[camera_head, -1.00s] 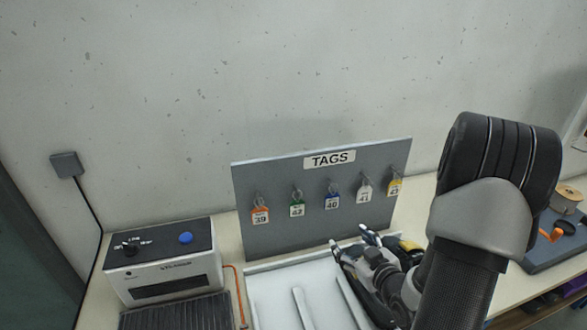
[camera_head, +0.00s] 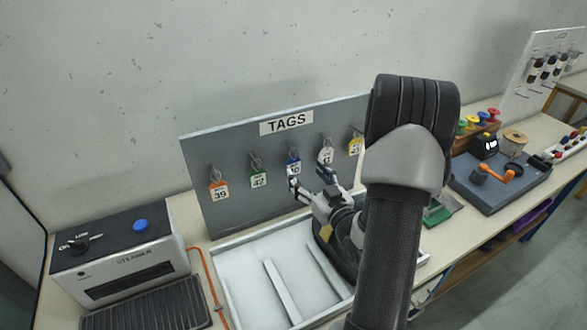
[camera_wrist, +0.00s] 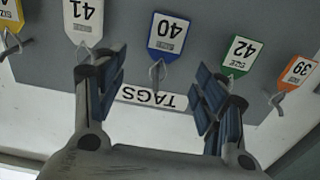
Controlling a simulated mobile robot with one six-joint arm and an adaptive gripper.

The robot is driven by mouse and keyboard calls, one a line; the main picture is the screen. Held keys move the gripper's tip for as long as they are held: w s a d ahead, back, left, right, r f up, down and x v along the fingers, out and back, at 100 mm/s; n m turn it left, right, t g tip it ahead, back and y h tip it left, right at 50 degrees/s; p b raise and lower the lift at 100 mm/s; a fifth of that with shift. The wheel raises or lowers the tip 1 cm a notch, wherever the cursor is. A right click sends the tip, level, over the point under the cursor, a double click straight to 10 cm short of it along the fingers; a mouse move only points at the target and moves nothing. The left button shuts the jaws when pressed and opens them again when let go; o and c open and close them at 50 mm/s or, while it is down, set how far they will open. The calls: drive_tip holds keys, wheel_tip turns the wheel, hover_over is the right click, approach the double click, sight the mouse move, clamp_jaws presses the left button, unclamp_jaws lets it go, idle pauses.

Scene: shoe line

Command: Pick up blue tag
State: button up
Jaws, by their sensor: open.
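The blue tag, numbered 40, hangs from a hook on the grey TAGS board (camera_head: 225,165). In the head view the blue tag (camera_head: 293,166) is just above my left fingertip, its lower part partly covered. My gripper (camera_head: 309,177) is open and empty in front of the board, slightly below and right of the tag. In the wrist view, which is upside down, the blue tag (camera_wrist: 166,36) lies beyond and between the spread fingers of my gripper (camera_wrist: 160,78). I see no contact.
The orange tag (camera_head: 218,189) and green tag (camera_head: 258,179) hang left of the blue one; the white tag (camera_head: 326,156) and yellow tag (camera_head: 355,146) hang right. A white tray (camera_head: 240,285) lies below the board. A steamer box (camera_head: 120,260) stands at left.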

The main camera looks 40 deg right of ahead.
sight(294, 160)
drive_tip(key=x, duration=0.7)
drive_tip(key=shift+w+a+b, duration=0.1)
drive_tip(key=shift+w+b, duration=0.25)
drive_tip(key=c, duration=0.9)
drive_tip(key=shift+r, duration=0.15)
